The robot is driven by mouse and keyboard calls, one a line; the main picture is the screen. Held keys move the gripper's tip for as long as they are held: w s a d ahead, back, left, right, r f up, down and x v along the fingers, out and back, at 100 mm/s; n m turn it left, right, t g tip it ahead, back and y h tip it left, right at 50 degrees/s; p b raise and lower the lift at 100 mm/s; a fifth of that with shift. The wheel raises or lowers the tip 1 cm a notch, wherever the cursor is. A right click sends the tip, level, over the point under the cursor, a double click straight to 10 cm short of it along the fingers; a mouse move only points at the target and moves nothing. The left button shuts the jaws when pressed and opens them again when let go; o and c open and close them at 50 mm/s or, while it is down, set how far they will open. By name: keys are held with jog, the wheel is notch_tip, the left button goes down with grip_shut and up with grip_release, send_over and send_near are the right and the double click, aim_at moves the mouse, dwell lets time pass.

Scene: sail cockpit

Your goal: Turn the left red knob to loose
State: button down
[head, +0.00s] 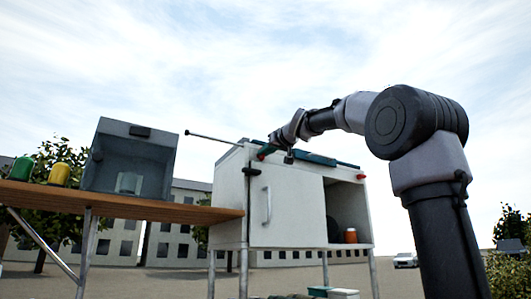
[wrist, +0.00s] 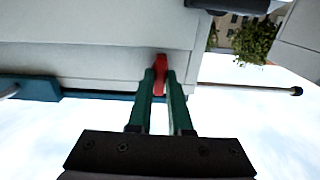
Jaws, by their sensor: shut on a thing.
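The left red knob (wrist: 160,60) is on the pale face of the white cabinet in the wrist view, between the tips of my gripper's two green fingers. My gripper (wrist: 160,78) is shut on it, and the fingers hide part of its sides. In the head view the left red knob (head: 262,157) is a small red spot near the cabinet's top left front, with my gripper (head: 267,150) reaching it from the right. Another red knob (head: 361,176) is at the cabinet's right edge. I cannot read any marking for loose.
The white cabinet (head: 285,205) has a door handle and an open right bay holding an orange jar (head: 351,235). A thin dark rod (head: 210,138) sticks out to the left. A wooden table (head: 120,202) at left bears a grey glass-fronted box (head: 131,160) and green and yellow items.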

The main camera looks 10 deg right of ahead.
jog(key=shift+f, duration=0.1)
dwell(0.3)
jog(key=c, duration=1.1)
grip_release()
jog(key=v, duration=1)
jog(key=shift+s+d, duration=0.15)
jog(key=shift+s, duration=0.25)
